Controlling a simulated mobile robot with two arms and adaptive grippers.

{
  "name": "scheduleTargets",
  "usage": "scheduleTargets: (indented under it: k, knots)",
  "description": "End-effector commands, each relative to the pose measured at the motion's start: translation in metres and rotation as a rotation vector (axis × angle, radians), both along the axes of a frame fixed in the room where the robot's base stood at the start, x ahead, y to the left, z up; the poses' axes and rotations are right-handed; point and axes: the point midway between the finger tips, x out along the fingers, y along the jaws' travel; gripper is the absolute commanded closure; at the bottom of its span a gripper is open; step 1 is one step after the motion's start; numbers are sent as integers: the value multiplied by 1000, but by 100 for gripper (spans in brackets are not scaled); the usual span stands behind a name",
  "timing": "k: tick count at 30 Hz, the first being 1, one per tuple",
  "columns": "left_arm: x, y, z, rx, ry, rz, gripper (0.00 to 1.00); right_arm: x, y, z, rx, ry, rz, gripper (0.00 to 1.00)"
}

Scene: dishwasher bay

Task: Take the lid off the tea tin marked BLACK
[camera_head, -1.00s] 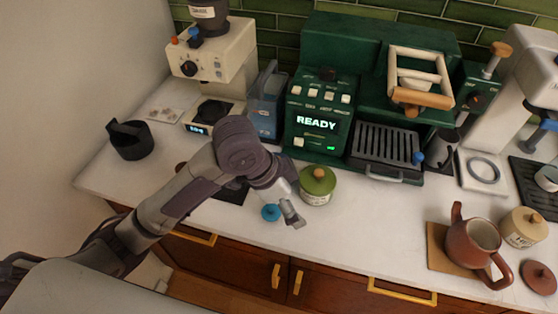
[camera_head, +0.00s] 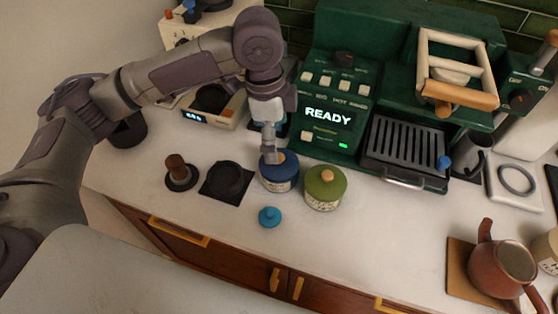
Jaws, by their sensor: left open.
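A blue tin (camera_head: 278,184) stands on the white counter, with a dark blue lid (camera_head: 286,166) and a tan knob (camera_head: 280,157). Its pale label is too small to read, so I cannot tell whether it says BLACK. A green tin (camera_head: 325,190) with a wooden knob stands just right of it, its label also unreadable. A cream tin (camera_head: 548,252) is cut off at the right edge. My left gripper (camera_head: 270,157) is open and points down at the blue tin's lid, hiding part of it. Whether it touches the knob is unclear. My right gripper is not in view.
A small blue knobbed piece (camera_head: 269,217) lies in front of the tins. A tamper (camera_head: 179,174) and a black mat (camera_head: 212,192) are to the left. The green machine (camera_head: 334,110) stands close behind. A brown jug (camera_head: 500,268) is at right. The front counter is mostly clear.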

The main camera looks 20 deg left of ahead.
Motion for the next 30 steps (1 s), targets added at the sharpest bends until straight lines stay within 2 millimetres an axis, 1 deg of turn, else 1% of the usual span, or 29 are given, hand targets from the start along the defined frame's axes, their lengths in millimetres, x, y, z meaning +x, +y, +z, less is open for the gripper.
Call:
scheduleTargets:
  k: [1, 8, 12, 16, 19, 25, 26, 30]
  knots:
    - [0, 0, -6, 1, 3, 0, 0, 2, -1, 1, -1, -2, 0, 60]
    - [0, -2, -22, 1, 2, 0, 0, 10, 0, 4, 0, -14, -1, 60]
    - [1, -1, -43, 1, 3, 1, 0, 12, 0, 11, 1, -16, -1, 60]
    - [2, -4, -60, 0, 0, 0, 0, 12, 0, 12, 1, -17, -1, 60]
    - [2, -4, -67, 0, 0, -2, 0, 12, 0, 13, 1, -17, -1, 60]
    - [2, -4, -68, 0, -1, -2, 0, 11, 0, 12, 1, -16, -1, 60]
    - [2, -4, -68, 0, -1, -2, 2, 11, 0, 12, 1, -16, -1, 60]
    - [2, -5, -67, -1, -1, -2, 25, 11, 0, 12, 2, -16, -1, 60]
